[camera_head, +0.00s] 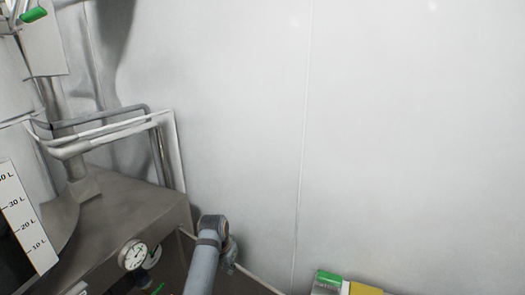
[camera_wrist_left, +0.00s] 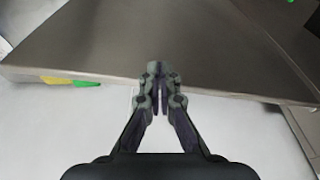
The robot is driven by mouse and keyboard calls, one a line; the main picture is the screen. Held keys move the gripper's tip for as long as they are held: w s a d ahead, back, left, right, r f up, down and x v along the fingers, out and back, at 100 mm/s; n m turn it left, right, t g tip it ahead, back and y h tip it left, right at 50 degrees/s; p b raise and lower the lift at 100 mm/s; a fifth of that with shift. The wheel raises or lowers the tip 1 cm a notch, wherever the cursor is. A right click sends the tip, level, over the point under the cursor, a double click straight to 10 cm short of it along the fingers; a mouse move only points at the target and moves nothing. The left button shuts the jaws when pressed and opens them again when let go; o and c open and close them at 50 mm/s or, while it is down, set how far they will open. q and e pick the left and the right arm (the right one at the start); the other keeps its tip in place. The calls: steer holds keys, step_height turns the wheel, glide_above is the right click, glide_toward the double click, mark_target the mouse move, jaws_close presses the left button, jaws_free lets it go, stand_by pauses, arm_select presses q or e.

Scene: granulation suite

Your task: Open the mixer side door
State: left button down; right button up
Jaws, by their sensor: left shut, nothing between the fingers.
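The mixer's grey metal housing (camera_head: 120,205) stands at the left in the head view, with a round dial gauge (camera_head: 132,254) on its front. I cannot make out the side door or its handle for certain. In the left wrist view my left gripper (camera_wrist_left: 159,72) is shut and empty. Its fingertips overlap the lower edge of a brown-grey metal surface (camera_wrist_left: 170,35); whether they touch it I cannot tell. In the head view my left arm rises from the bottom beside the housing's right side; its fingers are not clear there. My right gripper is out of view.
Bent metal pipes (camera_head: 110,128) run above the housing to the wall. A litre scale (camera_head: 27,222) is at the far left. A green and yellow item (camera_head: 345,284) shows at the bottom edge. The white wall (camera_head: 400,130) at the right is bare.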

arm_select(q)
steer(key=v, duration=0.2)
steer(key=w+v, duration=0.1)
steer(key=v, duration=0.2)
steer(key=shift+d+r, duration=0.2)
steer(key=shift+r, duration=0.1)
steer(key=s+a+f+n+b, duration=0.15)
steer(key=s+f, duration=0.35)
steer(key=f, duration=0.9)
steer(key=s+a+f+b, duration=0.3)
steer(key=s+f, duration=0.2)
steer(key=f, duration=1)
steer(key=s+a+f+n+b, duration=0.1)
steer(key=s+a+f+b, duration=0.15)
steer(key=s+f, duration=0.75)
steer(key=s+a+f+n+y+b, duration=0.1)
steer(key=s+a+f+b, duration=0.2)
steer(key=s+f, duration=1)
steer(key=s+a+f+g+b, duration=0.1)
steer(key=s+a+f+b, duration=0.2)
steer(key=s+a+f, duration=0.4)
steer(key=s+f, duration=0.6)
steer(key=s, duration=0.6)
steer(key=shift+f+n+y, duration=0.35)
steer(key=shift+y, duration=0.05)
